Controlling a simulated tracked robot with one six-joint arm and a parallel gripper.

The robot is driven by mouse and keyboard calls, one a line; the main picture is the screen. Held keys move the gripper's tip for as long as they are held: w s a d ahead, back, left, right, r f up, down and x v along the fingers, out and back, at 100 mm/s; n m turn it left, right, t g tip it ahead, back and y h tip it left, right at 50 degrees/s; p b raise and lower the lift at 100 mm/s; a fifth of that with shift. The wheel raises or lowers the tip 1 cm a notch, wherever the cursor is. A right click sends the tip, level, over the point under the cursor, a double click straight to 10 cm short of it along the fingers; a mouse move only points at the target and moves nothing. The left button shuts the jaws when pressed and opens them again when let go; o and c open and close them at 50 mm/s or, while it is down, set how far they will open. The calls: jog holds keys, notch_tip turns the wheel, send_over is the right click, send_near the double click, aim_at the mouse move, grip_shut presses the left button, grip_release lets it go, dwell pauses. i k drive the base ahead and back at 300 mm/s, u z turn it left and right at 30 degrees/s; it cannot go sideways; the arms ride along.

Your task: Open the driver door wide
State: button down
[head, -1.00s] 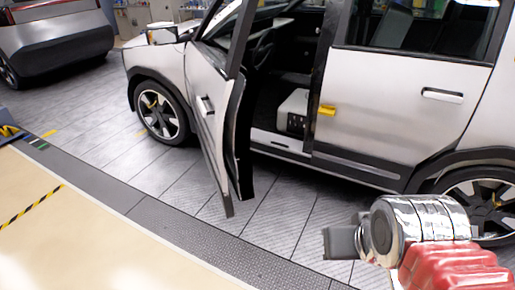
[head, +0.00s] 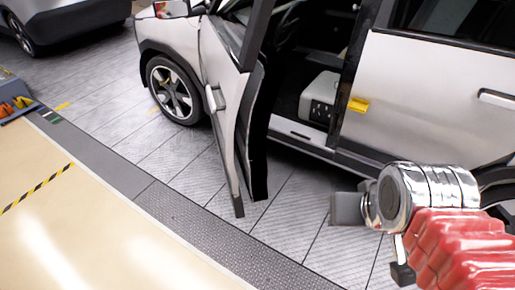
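The driver door (head: 228,110) of the silver car stands partly open, swung out toward me, with the cabin showing behind it. Its outer handle (head: 215,98) is on the door's left side. My gripper (head: 345,208) is at the lower right, to the right of the door and apart from it. One grey finger-like part points left, and a dark part (head: 402,273) shows below. The gap between the fingers is not clear, and nothing visible is held.
The rear door (head: 430,100) is closed, with a yellow piece (head: 358,105) at its front edge. A grey box (head: 320,97) sits in the cabin. Another car (head: 75,15) stands at the upper left. The tiled floor (head: 120,115) left of the door is clear.

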aim_at(250, 78)
jog(key=u, duration=0.3)
jog(key=i, duration=0.7)
jog(key=u, duration=0.8)
jog(key=i, duration=0.6)
jog(key=u, duration=0.3)
